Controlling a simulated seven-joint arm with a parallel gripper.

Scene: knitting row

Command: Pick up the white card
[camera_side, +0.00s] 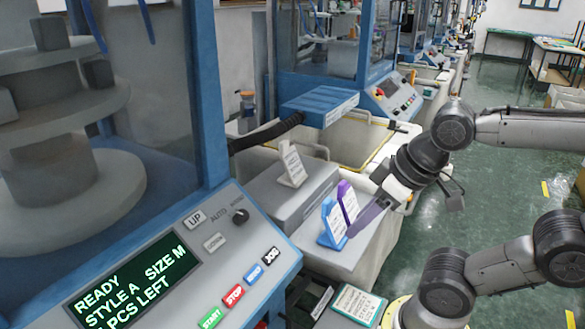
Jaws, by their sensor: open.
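The white card (291,163) stands upright, leaning slightly, in a pale stand on the grey box top beside the knitting machine. A blue card (333,223) and a purple card (348,203) stand nearer the front, each with a white printed face. My gripper (366,214) is open, reaching in from the right beside the blue and purple cards. One long purple-grey finger shows, its tip low near the blue card; the other finger is not clearly seen. My gripper is apart from the white card, to its right and nearer the camera.
The machine's control panel (190,262) fills the front left. A blue machine part (320,104) overhangs behind the white card, with a black hose (266,133) to its left. A cream bin (365,143) stands behind. A green-edged printed board (357,305) lies at the front.

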